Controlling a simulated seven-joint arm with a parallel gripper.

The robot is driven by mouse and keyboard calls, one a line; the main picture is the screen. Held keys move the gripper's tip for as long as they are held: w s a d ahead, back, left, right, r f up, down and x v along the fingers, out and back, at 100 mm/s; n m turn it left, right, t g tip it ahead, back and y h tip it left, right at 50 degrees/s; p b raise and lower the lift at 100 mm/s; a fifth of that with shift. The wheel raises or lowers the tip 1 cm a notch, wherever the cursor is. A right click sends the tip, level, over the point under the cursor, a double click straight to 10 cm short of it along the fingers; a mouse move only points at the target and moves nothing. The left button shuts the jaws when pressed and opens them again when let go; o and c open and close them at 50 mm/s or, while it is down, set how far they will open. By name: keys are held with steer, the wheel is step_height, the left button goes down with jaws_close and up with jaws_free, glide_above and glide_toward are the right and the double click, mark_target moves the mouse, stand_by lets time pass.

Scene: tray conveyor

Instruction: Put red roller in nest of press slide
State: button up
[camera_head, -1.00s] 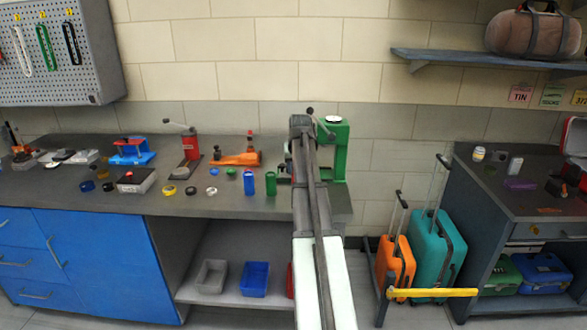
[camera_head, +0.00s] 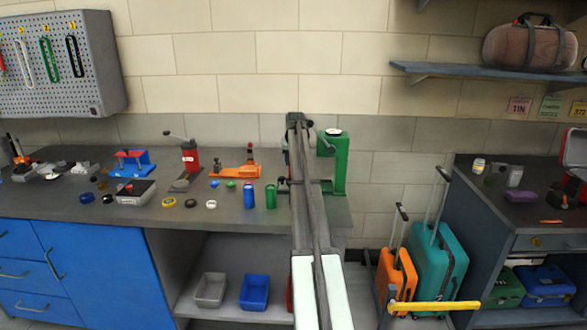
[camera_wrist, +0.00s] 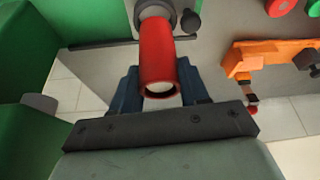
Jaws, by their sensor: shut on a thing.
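The red roller (camera_wrist: 157,52) is held between the dark blue fingers of my gripper (camera_wrist: 158,84) in the wrist view. Its open near end faces the camera. Its far end meets or overlaps a grey round part (camera_wrist: 154,10) at the top edge; I cannot tell whether it sits inside it. That part may be the nest of the press slide. The green press (camera_head: 336,165) stands at the right end of the bench in the head view, partly behind my arm. My gripper and the roller are not clear there.
An orange tool (camera_head: 236,172) stands left of the press; it also shows in the wrist view (camera_wrist: 268,60). Blue (camera_head: 249,196) and green (camera_head: 271,195) cylinders stand on the bench just left of my arm. A red press (camera_head: 190,158) stands further left.

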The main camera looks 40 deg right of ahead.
steer(key=shift+f, duration=1.75)
steer(key=shift+f, duration=0.1)
steer(key=o, duration=1.2)
steer(key=v, duration=0.7)
steer(key=shift+r, duration=0.3)
steer(key=shift+s, duration=0.1)
